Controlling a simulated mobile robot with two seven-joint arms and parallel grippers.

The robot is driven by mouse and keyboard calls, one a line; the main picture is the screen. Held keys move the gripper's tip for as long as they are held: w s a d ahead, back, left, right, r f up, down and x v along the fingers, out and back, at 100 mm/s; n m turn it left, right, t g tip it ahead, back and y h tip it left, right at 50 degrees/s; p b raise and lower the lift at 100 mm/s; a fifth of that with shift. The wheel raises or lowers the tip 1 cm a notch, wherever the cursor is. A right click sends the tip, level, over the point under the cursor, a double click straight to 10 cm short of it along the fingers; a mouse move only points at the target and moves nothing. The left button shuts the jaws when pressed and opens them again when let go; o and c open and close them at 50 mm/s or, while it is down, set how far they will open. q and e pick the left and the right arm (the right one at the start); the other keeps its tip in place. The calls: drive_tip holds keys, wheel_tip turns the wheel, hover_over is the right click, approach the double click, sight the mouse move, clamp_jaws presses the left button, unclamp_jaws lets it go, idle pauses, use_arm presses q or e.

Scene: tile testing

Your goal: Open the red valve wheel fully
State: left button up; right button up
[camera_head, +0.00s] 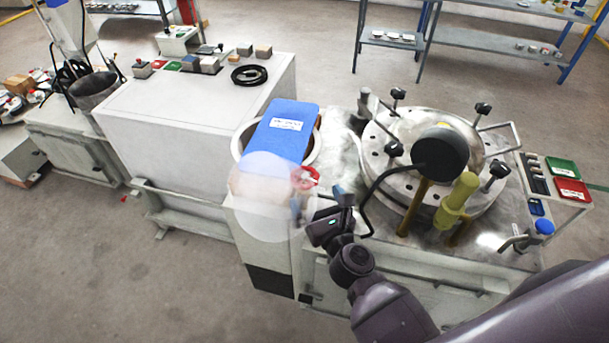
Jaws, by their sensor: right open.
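The red valve wheel (305,178) is a small red handle near the middle of the view. It sits at the right side of a round vessel, below a blue sheet. My right gripper (318,202) is just below the wheel in the picture, with its fingers apart and pointing up toward it. I cannot tell whether a finger touches the wheel. A pale see-through round shape (264,197) overlaps the wheel's left side and blurs what lies behind it. My left gripper is not in view.
The blue sheet with a white label (282,130) lies over the vessel's opening. To the right stands a round metal lid (385,160) with several black knobs, a black lamp (440,150) and yellow posts (456,200). A large white cabinet (205,115) is at the left.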

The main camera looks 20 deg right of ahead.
sight(299, 166)
drive_tip(key=w, duration=0.7)
drive_tip(key=shift+w+a, duration=0.15)
drive_tip(key=shift+w, duration=0.25)
drive_tip(key=c, duration=0.9)
